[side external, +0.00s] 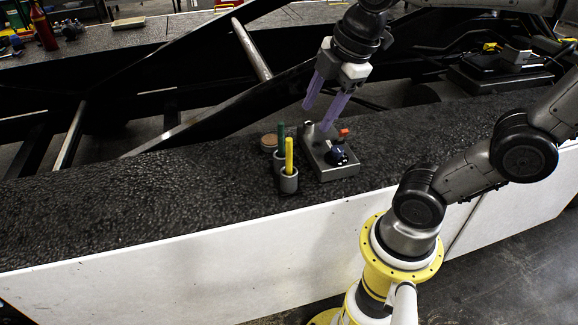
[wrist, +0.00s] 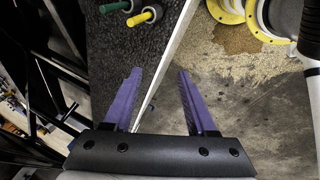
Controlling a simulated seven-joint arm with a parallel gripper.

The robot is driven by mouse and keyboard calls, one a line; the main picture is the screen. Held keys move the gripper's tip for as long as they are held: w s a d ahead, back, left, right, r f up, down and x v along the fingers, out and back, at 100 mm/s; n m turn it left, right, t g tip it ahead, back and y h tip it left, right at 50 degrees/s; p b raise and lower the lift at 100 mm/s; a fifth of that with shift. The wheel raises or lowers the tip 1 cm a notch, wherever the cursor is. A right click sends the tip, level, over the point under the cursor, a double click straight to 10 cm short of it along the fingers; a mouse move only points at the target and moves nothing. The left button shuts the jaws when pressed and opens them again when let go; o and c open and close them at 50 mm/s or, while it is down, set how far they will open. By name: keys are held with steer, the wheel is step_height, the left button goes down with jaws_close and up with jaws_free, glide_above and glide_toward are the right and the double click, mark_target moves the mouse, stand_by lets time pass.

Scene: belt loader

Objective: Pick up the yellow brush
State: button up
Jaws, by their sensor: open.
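The yellow brush (side external: 289,155) stands upright in a small grey cup (side external: 289,181) on the dark textured surface in the side external view. In the wrist view the yellow brush (wrist: 141,18) is near the top, beyond the fingertips. My gripper (side external: 324,106) is above the control box, up and to the right of the brush in the side view, pointing down. Its purple fingers (wrist: 154,72) are spread with nothing between them. The brush's lower end is hidden in the cup.
A green stick (side external: 281,136) stands in another cup right behind the yellow brush. A round brown lid-like thing (side external: 269,142) is behind. The surface to the left (side external: 130,200) is clear.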

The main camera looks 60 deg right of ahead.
steer(key=w+d+n+g, duration=0.2)
steer(key=w+d+n, duration=0.1)
steer(key=w+n, duration=0.15)
steer(key=g, duration=0.2)
glide_above(289, 152)
steer(key=f, duration=0.6)
steer(key=shift+d+f, duration=0.15)
steer(key=shift+d, duration=0.25)
step_height(289, 152, down, 8)
steer(key=shift+r, duration=0.2)
steer(key=shift+w+f, duration=0.2)
steer(key=shift+f, duration=2.75)
jaws_close()
